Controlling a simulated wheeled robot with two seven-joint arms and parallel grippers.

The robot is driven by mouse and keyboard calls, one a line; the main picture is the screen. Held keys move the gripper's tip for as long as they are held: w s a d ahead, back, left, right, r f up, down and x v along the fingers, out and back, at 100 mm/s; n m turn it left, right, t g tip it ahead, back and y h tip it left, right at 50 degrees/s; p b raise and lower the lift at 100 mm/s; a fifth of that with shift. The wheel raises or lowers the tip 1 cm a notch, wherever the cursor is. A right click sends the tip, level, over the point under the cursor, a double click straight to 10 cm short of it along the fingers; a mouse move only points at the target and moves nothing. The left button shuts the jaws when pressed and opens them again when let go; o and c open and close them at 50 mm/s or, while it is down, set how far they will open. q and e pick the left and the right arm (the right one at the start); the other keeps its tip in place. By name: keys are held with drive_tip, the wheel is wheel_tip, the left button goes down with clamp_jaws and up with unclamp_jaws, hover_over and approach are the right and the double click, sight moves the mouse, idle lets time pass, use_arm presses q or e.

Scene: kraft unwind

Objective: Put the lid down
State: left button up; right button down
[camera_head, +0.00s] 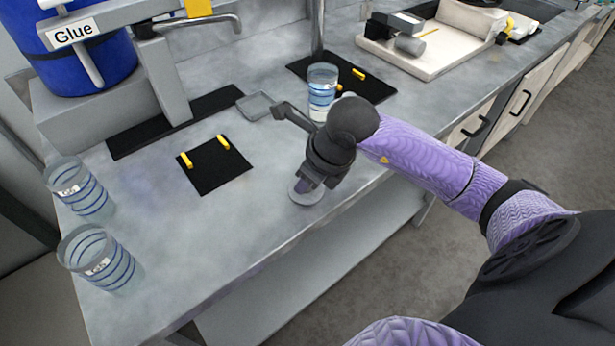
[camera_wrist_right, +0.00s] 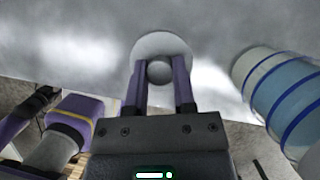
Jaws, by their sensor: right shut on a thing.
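The lid (camera_head: 302,197) is a small pale round disc near the front edge of the grey bench (camera_head: 240,215). My right gripper (camera_head: 311,181) points down over it and is shut on its knob. In the right wrist view the lid (camera_wrist_right: 160,41) lies flat between the two purple fingers, with the round knob (camera_wrist_right: 159,72) between the fingertips. The lid is at or just above the bench top; I cannot tell whether it touches. My left gripper is not in view.
A blue-striped beaker (camera_head: 321,88) stands behind my right gripper, on a black mat with yellow pegs. Another black mat (camera_head: 213,170) lies to the left. Two striped beakers (camera_head: 77,190) (camera_head: 99,258) stand at the left edge. A blue glue drum (camera_head: 95,55) is behind.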

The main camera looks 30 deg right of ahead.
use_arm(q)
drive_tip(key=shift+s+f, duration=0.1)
use_arm(e)
drive_tip(key=shift+f, duration=0.1)
drive_tip(key=shift+c, duration=2.2)
unclamp_jaws()
drive_tip(key=shift+r, duration=0.25)
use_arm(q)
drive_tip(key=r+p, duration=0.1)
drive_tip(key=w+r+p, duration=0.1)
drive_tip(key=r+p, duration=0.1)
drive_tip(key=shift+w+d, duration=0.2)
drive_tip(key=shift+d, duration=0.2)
use_arm(e)
drive_tip(key=v, duration=1.2)
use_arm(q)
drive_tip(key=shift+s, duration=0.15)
use_arm(e)
drive_tip(key=shift+f, duration=0.15)
